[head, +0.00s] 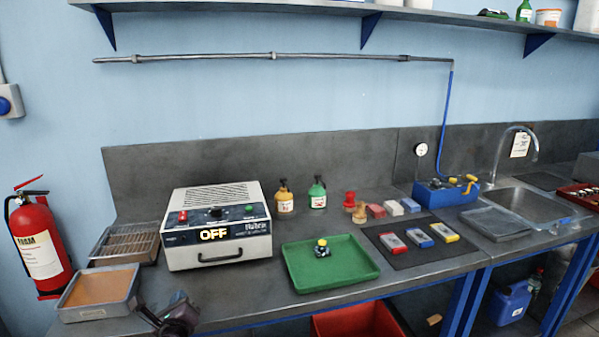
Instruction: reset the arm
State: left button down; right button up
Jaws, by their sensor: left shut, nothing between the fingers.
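My left gripper (176,322) is at the bottom edge of the head view, in front of the bench's front edge and right of the tan-filled tray. It is dark, partly cut off by the frame, shut and holds nothing. My right gripper is not in view. A white bench unit (216,228) labelled OFF stands behind and right of the left gripper. A green tray (330,262) with a small dark and yellow object (322,248) in it lies further right.
A metal tray with tan filling (100,292) sits at the bench's left front, close to my left gripper. A wire-topped tray (128,242) is behind it. A dark mat (412,262) holds several coloured blocks. A sink (530,205) is at right, a fire extinguisher (38,240) at left.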

pick_arm(q)
jog(key=n, duration=0.1)
jog(key=d+r+n, duration=0.1)
jog(key=n, duration=0.1)
jog(key=n+h, duration=0.1)
jog(key=shift+d+r, duration=0.25)
jog(key=shift+d, duration=0.05)
jog(key=n, duration=0.2)
jog(key=s+d+n+h, duration=0.1)
jog(key=s+n, duration=0.1)
jog(key=n, duration=0.1)
jog(key=shift+s+d+f+n, duration=0.2)
jog(key=shift+d+f+n, duration=0.05)
jog(key=shift+f+n, duration=0.05)
jog(key=s+f+n+g, duration=0.1)
jog(key=s+f+n, duration=0.3)
jog(key=s, duration=0.6)
jog(key=s+f+n+g+h, duration=0.1)
jog(key=s+f+n, duration=0.4)
jog(key=s, duration=0.5)
jog(key=s+f+n+g+h, duration=0.1)
jog(key=s+f+n+g, duration=0.2)
jog(key=s+n, duration=0.4)
jog(key=s+f, duration=0.1)
jog(key=s, duration=0.3)
jog(key=shift+a+f+n, duration=0.15)
jog(key=shift+f+n, duration=0.2)
jog(key=shift+n, duration=0.05)
